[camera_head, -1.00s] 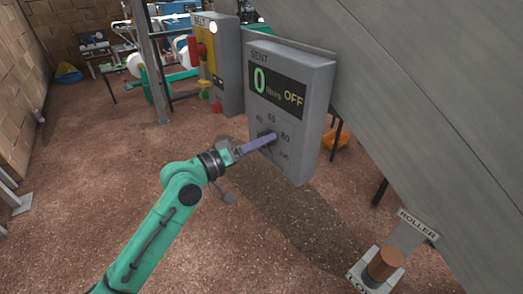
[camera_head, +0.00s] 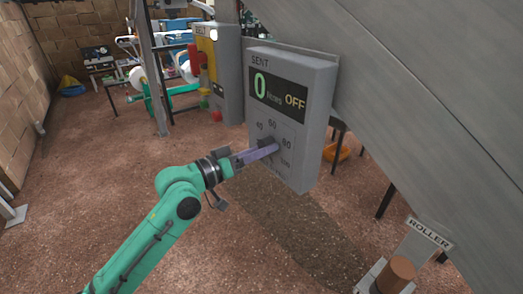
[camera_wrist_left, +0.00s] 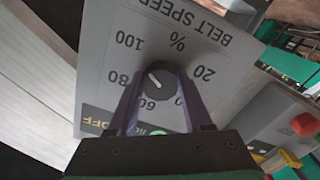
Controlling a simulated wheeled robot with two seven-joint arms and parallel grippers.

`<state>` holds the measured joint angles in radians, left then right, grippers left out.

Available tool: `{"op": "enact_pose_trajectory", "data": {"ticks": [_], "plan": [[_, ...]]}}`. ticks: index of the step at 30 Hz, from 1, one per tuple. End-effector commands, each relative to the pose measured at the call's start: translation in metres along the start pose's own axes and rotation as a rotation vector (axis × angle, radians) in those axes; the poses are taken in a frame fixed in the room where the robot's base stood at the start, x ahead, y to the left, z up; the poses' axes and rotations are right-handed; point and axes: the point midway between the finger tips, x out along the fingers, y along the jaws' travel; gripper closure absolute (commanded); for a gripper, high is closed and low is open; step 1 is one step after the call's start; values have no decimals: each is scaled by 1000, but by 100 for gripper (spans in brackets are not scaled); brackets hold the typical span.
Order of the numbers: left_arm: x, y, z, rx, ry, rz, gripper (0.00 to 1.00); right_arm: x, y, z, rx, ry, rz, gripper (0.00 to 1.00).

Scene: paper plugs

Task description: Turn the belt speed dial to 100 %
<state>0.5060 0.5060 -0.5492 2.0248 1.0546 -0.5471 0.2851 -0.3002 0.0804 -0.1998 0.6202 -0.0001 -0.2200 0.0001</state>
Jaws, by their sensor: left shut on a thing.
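My left gripper (camera_head: 270,150) is shut on the knob, one finger at each side, as the left wrist view (camera_wrist_left: 160,88) also shows. My right gripper is not in view.
A grey sloping wall (camera_head: 420,90) fills the right. A roller part (camera_head: 398,272) stands low right.

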Motion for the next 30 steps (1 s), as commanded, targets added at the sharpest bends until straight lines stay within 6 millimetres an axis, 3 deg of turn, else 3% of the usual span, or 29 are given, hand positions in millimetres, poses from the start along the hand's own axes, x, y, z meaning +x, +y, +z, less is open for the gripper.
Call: {"op": "enact_pose_trajectory", "data": {"ticks": [3,4,6,15,19,26,30], "plan": [[0,-1,3,1,-7,-2,100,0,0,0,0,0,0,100],[0,-1,3,1,-7,-2,39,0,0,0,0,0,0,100],[0,-1,2,1,-6,-2,20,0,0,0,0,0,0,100],[-1,-1,1,0,-2,-1,20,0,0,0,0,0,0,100],[-10,-2,1,0,-1,-4,20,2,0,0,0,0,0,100],[-62,-3,6,4,-8,-6,20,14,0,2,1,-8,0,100],[-103,-6,8,2,-8,-9,20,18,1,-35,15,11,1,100]]}}
